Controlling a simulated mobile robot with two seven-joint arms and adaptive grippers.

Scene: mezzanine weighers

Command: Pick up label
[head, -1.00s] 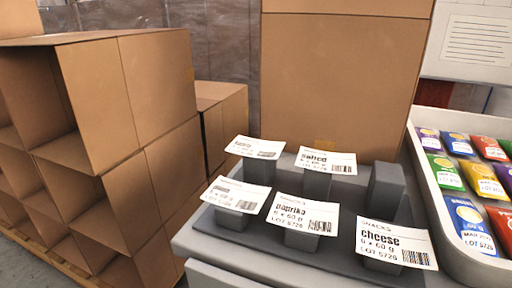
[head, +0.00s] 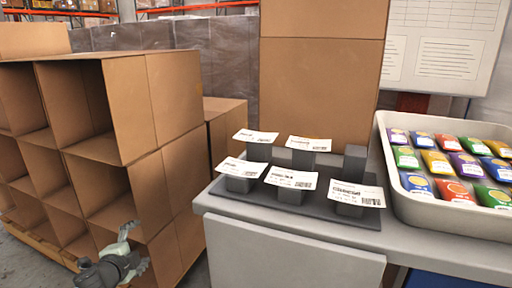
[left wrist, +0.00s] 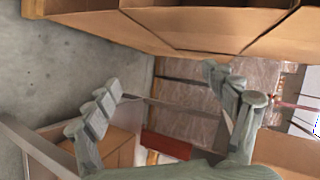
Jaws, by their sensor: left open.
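Several white printed labels lie on grey posts of a dark grey stand (head: 326,211) on the counter. One label is at back left (head: 256,136), one at back right (head: 309,144), one at front left (head: 241,167), one at front middle (head: 291,179) and one at front right (head: 356,194). A post (head: 354,163) at the right back carries no label. My left gripper (head: 135,246) is low at the left, in front of the cardboard cubbies and well apart from the labels. In the left wrist view its fingers (left wrist: 168,98) are spread and empty. My right gripper is out of view.
Open cardboard cubbies (head: 105,150) stand at the left. A tall carton (head: 318,90) is behind the stand. A pale tray (head: 460,222) of colourful packets is at the right. The counter front (head: 300,258) drops to the floor, with a gap between counter and cubbies.

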